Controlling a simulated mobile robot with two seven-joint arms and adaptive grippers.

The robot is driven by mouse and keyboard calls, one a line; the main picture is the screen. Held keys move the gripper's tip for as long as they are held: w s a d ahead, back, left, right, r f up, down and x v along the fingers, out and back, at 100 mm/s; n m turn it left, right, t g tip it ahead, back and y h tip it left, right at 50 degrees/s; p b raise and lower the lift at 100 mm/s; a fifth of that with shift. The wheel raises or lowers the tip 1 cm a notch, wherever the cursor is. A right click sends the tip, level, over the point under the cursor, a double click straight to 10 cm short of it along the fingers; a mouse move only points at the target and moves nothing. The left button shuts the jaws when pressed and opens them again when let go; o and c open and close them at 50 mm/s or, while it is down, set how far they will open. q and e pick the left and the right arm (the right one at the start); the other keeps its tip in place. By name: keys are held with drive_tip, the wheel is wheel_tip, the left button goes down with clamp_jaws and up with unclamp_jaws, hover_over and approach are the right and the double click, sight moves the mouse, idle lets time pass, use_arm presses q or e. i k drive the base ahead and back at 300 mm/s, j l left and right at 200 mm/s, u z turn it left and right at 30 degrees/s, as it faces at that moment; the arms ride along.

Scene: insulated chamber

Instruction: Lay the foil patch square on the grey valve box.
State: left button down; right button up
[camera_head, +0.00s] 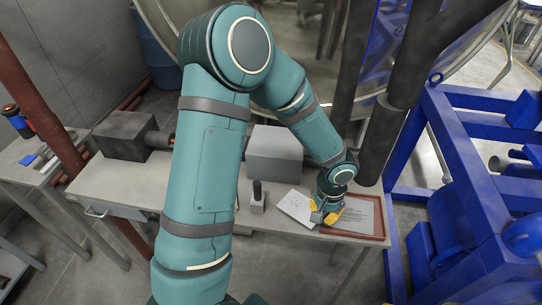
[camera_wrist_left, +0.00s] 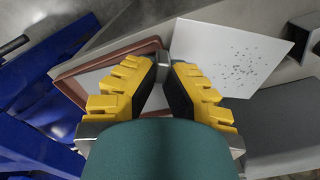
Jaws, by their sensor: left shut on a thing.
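The foil patch (camera_head: 295,206) looks like a thin, pale, square-cornered sheet, close to the left of my left gripper (camera_head: 326,214). In the left wrist view the foil patch (camera_wrist_left: 235,55) shows dark specks and reaches right from the fingertips. My left gripper (camera_wrist_left: 166,62) is shut on the patch's edge, beside a brown-rimmed tray. The pinched edge is hidden between the yellow fingers. The grey valve box (camera_head: 275,155) stands on the bench, behind and left of the patch. Part of it is hidden behind my arm. My right gripper is not in view.
The brown-rimmed tray (camera_head: 383,226) holds a grey sheet at the bench's right end. A small block with a dark upright handle (camera_head: 257,205) stands in front of the valve box. Dark pipes (camera_head: 385,135) rise behind the tray, and a blue frame (camera_head: 460,150) stands right.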

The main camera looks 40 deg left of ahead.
sight(277, 141)
drive_tip(key=u, duration=1.25)
